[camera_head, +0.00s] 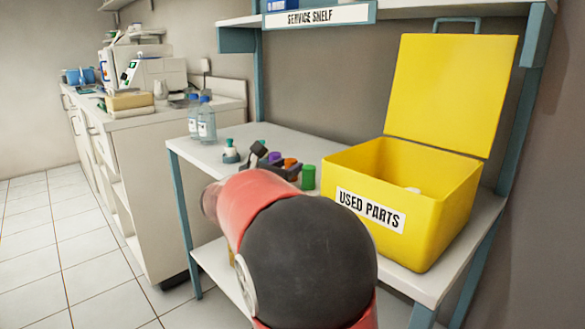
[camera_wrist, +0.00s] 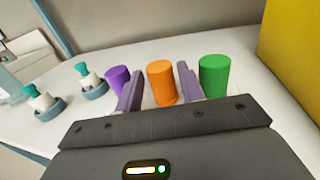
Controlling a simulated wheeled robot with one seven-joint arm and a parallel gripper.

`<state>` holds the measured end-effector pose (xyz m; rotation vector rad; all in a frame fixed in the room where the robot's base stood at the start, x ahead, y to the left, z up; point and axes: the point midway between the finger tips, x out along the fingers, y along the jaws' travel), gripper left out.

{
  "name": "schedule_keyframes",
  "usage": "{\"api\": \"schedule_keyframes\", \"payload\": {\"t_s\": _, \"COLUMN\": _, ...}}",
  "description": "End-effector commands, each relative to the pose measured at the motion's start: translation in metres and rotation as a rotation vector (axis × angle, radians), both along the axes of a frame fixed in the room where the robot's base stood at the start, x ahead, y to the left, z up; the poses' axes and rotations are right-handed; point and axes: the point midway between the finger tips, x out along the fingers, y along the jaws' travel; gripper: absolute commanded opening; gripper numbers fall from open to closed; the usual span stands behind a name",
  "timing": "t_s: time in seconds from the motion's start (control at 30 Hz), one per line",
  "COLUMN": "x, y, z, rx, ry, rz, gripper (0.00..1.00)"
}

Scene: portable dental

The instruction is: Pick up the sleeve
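Three upright coloured cylinders stand in a row on the white table: purple (camera_wrist: 117,79), orange (camera_wrist: 161,82) and green (camera_wrist: 214,76). I cannot tell which one is called the sleeve. My gripper (camera_wrist: 160,88) is open, with its two fingers apart. The orange cylinder shows between the fingers, the purple one left of the left finger and the green one right of the right finger. I cannot tell if the fingers touch any of them. In the head view, my arm hides part of the table and the green cylinder (camera_head: 308,177) shows beside my gripper (camera_head: 283,170).
A yellow used parts bin (camera_head: 405,215), lid raised, stands close on the right, with a small white thing inside. Two white pieces with teal tops (camera_wrist: 38,98) (camera_wrist: 89,77) sit in grey-blue holders on the left. Two bottles (camera_head: 206,120) stand farther left. A shelf (camera_head: 320,16) hangs above.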

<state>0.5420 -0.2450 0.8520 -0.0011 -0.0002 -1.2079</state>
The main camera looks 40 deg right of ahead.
Motion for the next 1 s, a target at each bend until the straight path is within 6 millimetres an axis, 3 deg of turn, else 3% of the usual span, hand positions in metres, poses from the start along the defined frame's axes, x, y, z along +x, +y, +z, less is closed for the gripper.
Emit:
{"api": "schedule_keyframes", "payload": {"t_s": 0.2, "x": 0.011, "y": -0.032, "z": 0.001, "rx": 0.000, "ry": 0.000, "rz": -0.003, "gripper": 0.39}}
{"api": "schedule_keyframes", "payload": {"t_s": 0.53, "x": 0.014, "y": -0.038, "z": 0.000, "rx": 0.000, "ry": -0.001, "rz": 0.000, "gripper": 0.39}}
{"api": "schedule_keyframes", "payload": {"t_s": 0.77, "x": 0.014, "y": -0.038, "z": 0.000, "rx": 0.001, "ry": -0.001, "rz": 0.000, "gripper": 0.09}}
{"api": "schedule_keyframes", "payload": {"t_s": 1.0, "x": 0.014, "y": -0.038, "z": 0.000, "rx": 0.001, "ry": -0.001, "rz": 0.000, "gripper": 0.07}}
